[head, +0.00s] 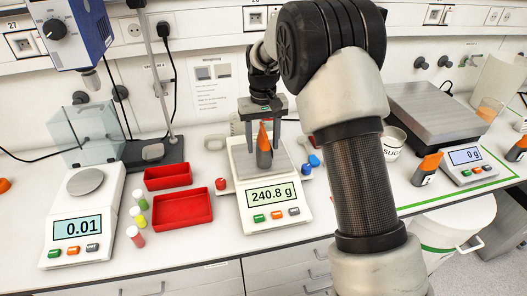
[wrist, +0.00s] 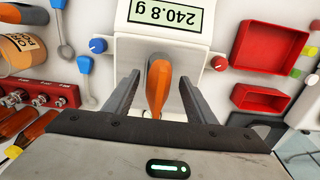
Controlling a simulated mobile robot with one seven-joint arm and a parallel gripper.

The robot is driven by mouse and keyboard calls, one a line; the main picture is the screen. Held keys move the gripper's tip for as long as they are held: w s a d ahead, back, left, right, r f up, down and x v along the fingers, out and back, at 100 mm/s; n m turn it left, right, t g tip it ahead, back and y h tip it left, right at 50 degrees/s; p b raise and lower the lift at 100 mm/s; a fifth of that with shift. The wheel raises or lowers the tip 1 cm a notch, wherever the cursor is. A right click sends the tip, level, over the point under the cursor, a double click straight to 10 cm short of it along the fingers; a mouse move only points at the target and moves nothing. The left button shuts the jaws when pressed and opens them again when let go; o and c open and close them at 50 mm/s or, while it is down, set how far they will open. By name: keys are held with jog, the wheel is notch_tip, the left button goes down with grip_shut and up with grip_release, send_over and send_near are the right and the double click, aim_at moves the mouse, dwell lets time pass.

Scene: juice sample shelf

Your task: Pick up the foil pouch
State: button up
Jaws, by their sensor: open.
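The foil pouch (head: 264,154), grey with an orange top, stands upright on the pan of a scale that reads 240.8 g. In the wrist view the pouch (wrist: 157,78) shows mostly as its orange top, seen from above. My gripper (head: 262,140) points down over this scale and is open. In the wrist view its two dark fingers (wrist: 159,88) lie on either side of the pouch, with a visible gap on each side.
Red trays (head: 182,210) and small capped vials (head: 135,236) lie left of the middle scale (head: 273,214).

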grip_shut()
jog(key=shift+r, duration=0.1)
